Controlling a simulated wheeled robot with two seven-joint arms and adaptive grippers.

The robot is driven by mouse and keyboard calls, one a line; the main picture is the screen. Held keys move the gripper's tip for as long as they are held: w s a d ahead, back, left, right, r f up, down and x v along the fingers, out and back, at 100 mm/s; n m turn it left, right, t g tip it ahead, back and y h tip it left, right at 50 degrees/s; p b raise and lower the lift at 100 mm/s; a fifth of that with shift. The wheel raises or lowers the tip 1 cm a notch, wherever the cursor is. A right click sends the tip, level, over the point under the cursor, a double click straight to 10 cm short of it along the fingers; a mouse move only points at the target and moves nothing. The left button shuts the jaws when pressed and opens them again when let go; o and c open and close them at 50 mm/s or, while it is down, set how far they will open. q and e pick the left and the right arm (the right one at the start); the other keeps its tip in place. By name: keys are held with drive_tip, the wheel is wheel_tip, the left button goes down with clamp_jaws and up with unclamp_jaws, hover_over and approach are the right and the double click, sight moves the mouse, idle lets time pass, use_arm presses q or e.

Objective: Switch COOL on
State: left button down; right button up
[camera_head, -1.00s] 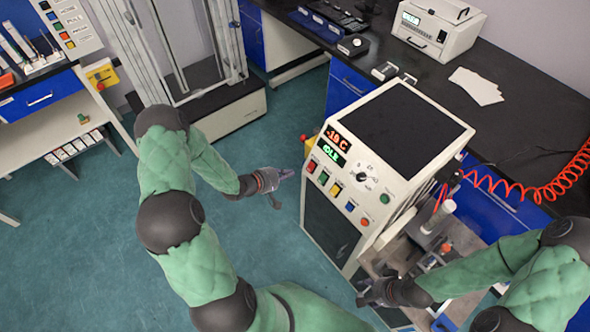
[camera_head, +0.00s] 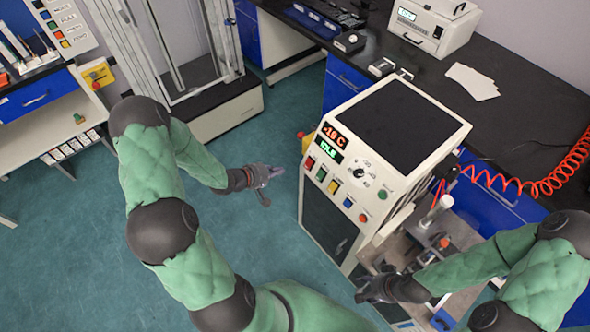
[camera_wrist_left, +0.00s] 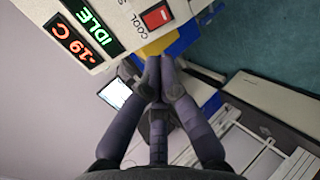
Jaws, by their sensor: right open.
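The red COOL switch (camera_wrist_left: 156,16) sits on the cream panel in the left wrist view, with its label beside it. In the head view it is the small red switch (camera_head: 310,163) at the panel's left end. A red temperature display (camera_head: 334,135) and a green display (camera_head: 328,157) reading IDLE are above it. My left gripper (camera_head: 272,180) hovers left of the panel, apart from it. In the left wrist view its dark fingertips (camera_wrist_left: 159,66) come together with nothing seen between them. My right gripper (camera_head: 362,288) is open near the machine's lower front.
The rheometer (camera_head: 398,118) stands beside a black-topped bench (camera_head: 525,115). Green, yellow, blue and orange controls and a dial (camera_head: 358,173) share its panel. A coiled red hose (camera_head: 535,185) hangs at right. Open floor (camera_head: 265,245) lies left of the machine.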

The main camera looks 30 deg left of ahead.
sight(307, 166)
idle(0.4)
use_arm(q)
drive_tip(key=b+x, duration=0.4)
drive_tip(key=x, duration=0.9)
drive_tip(key=shift+s+f+b, duration=0.1)
drive_tip(key=shift+s+b, duration=0.05)
drive_tip(key=shift+b, duration=0.25)
drive_tip(key=shift+w+d+f, duration=0.1)
drive_tip(key=shift+w+f, duration=0.15)
drive_tip(key=shift+w, duration=0.2)
